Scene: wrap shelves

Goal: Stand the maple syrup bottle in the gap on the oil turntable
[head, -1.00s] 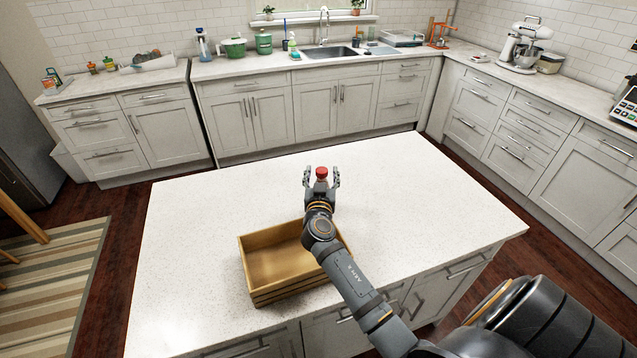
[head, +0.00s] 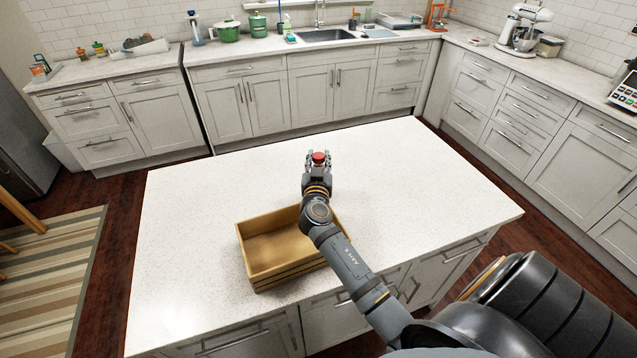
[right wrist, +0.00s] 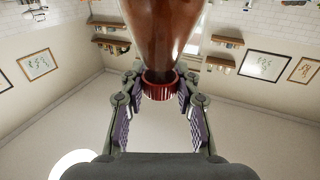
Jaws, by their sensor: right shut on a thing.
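I cannot make out the oil turntable in either view. My left gripper is not in view.
An open wooden crate (head: 262,280) sits on the island (head: 410,185), close to my right forearm. The rest of the island top is clear. Counters with a sink (head: 325,36) and a mixer (head: 525,27) run behind. Wall shelves (right wrist: 110,42) show in the right wrist view.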

